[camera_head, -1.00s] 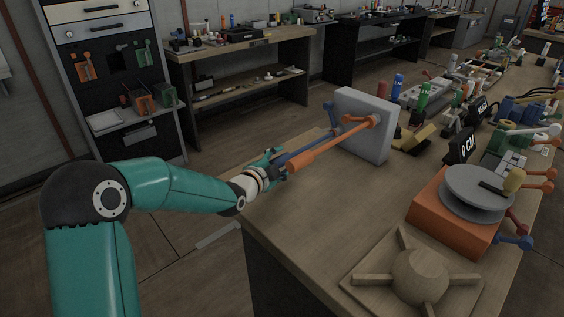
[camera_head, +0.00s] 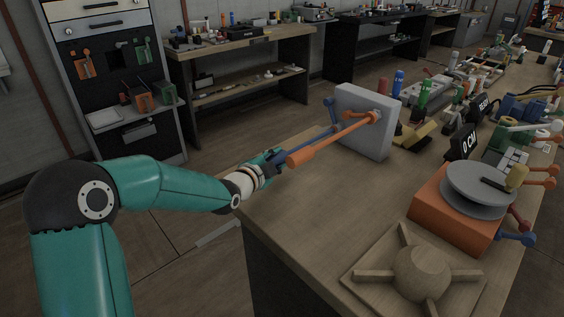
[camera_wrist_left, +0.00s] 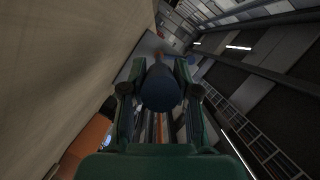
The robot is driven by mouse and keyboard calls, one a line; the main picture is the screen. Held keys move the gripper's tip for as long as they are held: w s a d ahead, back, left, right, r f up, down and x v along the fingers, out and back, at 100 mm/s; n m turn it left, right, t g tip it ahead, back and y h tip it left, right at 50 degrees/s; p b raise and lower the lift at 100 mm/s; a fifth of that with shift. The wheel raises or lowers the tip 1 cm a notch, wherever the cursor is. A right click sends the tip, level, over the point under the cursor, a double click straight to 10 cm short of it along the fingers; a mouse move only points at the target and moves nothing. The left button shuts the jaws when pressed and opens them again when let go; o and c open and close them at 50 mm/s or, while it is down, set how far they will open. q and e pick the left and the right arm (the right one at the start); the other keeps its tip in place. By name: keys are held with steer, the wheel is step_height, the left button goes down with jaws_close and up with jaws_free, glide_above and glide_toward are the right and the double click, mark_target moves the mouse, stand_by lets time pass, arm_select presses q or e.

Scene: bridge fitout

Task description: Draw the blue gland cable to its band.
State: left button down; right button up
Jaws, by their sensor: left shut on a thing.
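A grey upright plate (camera_head: 362,122) stands on the near bench. The blue gland cable (camera_head: 311,143) reaches from the plate toward the left, behind a thicker orange cable (camera_head: 328,142). My left gripper (camera_head: 274,160) is past the bench's left edge, shut on the blue cable's outer end. In the left wrist view the blue rounded end (camera_wrist_left: 161,88) sits between the two fingers of my left gripper (camera_wrist_left: 160,75). The orange cable's free end is close beside the gripper. I cannot make out a band on the blue cable. My right gripper is out of view.
An orange box with a grey disc (camera_head: 478,187) and a wooden knob on a base (camera_head: 421,274) occupy the front right. The bench top (camera_head: 300,215) left of them is clear.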

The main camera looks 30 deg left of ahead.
arm_select(q)
steer(key=shift+s+a+f+b, duration=0.2)
steer(key=shift+s+f+b, duration=0.2)
steer(key=shift+s, duration=0.25)
steer(key=shift+s+r, duration=0.2)
steer(key=shift+s, duration=0.15)
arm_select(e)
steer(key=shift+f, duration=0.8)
arm_select(q)
steer(key=c, duration=0.8)
jaws_free()
steer(key=shift+c, duration=0.2)
steer(key=shift+a, duration=0.1)
steer(key=shift+r, duration=0.1)
